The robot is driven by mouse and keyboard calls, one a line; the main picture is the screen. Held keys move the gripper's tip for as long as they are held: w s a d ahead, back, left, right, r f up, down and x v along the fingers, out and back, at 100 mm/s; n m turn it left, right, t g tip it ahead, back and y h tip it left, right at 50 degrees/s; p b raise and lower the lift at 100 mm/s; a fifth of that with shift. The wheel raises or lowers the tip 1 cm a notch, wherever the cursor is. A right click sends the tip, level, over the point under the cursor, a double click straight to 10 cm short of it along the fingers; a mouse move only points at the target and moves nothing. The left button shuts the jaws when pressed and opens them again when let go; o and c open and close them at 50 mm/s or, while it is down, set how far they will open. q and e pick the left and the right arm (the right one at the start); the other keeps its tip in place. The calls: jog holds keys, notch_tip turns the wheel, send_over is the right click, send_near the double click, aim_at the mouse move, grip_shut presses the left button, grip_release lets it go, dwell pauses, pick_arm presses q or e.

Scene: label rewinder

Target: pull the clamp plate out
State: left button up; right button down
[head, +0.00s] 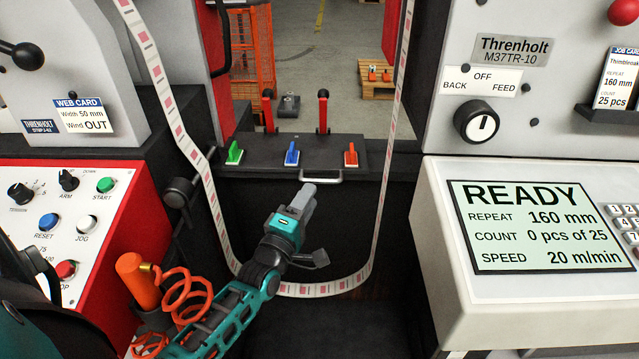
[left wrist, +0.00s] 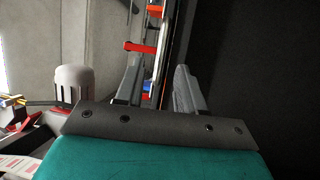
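The clamp plate (head: 265,150) is a dark flat shelf at the centre of the head view. It carries a green, a blue and a red toggle, with two upright red levers at its back. A pale metal handle (head: 322,178) sits on its front edge. My left gripper (head: 308,190) is in front of the plate, its tips just below and beside the handle. In the left wrist view its two fingers (left wrist: 160,90) stand apart, with the plate's red and blue parts beyond. I cannot tell whether a finger touches the handle. My right gripper is not in view.
The red-edged control panel (head: 125,200) stands left, the READY screen console (head: 535,220) right. An orange post with a coiled hose (head: 137,280) is at lower left.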

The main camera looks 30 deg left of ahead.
aim_at(320, 181)
pick_arm(q)
jog(key=b+x, duration=0.1)
jog(key=x, duration=0.5)
jog(key=shift+w, duration=0.35)
jog(key=shift+c, duration=0.5)
grip_shut()
